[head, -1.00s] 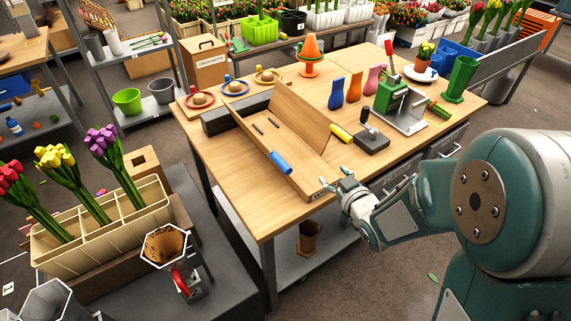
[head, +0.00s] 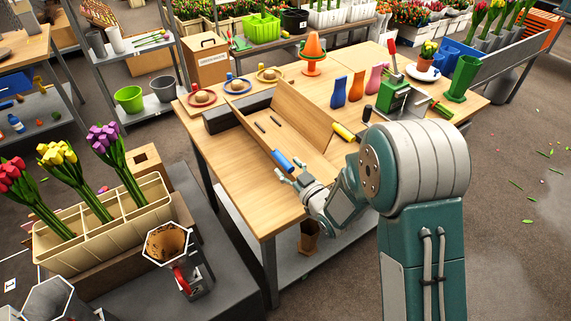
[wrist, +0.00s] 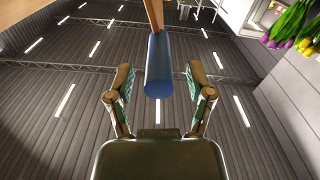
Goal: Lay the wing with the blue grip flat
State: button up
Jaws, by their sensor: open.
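A wooden folding piece stands on the workbench with two wings meeting in a V. The wing with the blue grip (head: 259,139) slopes on the left and carries two dark strips. Its blue grip (head: 283,161) sticks out at the near end; it also shows in the wrist view (wrist: 158,65). The other wing (head: 302,116) rises on the right with a yellow grip (head: 344,132). My gripper (head: 288,177) is open just in front of the blue grip. In the wrist view the grip's end lies between my fingertips, apparently with space on both sides.
A dark block (head: 224,118) lies behind the left wing. A tulip crate (head: 108,232) stands at the left. The bench's near left part is clear.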

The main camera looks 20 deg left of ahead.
jog(key=shift+x, duration=0.8)
grip_shut()
